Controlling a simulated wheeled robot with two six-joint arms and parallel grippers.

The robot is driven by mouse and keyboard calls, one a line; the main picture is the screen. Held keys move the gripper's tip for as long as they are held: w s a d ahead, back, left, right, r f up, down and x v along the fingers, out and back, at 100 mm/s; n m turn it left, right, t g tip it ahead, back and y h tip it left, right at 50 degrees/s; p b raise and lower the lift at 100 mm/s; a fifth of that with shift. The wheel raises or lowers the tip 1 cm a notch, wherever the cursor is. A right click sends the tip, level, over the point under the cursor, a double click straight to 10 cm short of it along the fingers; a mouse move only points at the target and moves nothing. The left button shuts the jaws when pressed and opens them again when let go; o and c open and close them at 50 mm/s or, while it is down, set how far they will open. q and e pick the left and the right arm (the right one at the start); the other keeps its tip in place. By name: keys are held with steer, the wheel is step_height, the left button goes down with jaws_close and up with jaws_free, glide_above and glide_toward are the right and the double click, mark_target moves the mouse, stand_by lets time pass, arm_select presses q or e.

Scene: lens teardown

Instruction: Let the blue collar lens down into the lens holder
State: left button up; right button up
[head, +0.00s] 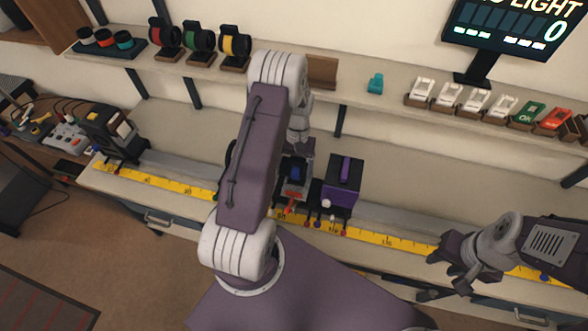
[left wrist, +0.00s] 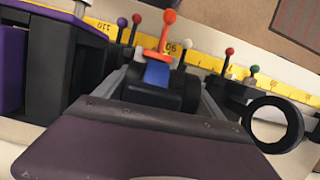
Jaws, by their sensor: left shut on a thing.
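In the head view the blue collar lens (head: 294,171) is at the middle of the bench, dark with a blue band, partly hidden by my left arm. In the left wrist view its blue collar (left wrist: 157,74) shows between the fingers. My left gripper (left wrist: 168,92) is shut on the lens. An orange-red knob (left wrist: 167,30) stands just beyond it, probably on the lens holder; it also shows in the head view (head: 290,208). The lens holder is largely hidden, and I cannot tell whether the lens touches it. My right gripper (head: 448,265) is away at the right, apart from everything.
A purple-and-black unit (head: 342,185) stands close right of the lens. A black ring (left wrist: 272,122) stands on the other side. A yellow scale (head: 390,243) runs along the bench front. The shelf behind holds several lenses (head: 198,42) and switches (head: 475,97).

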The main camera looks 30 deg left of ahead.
arm_select(q)
steer(key=shift+f+b, duration=0.85)
steer(key=shift+f, duration=0.5)
stand_by(0.5)
steer(key=o, duration=1.9)
steer(key=shift+w+r, duration=0.15)
steer(key=shift+r, duration=0.15)
steer(key=b+v, duration=0.2)
steer(key=v, duration=0.6)
steer(key=shift+r, duration=0.25)
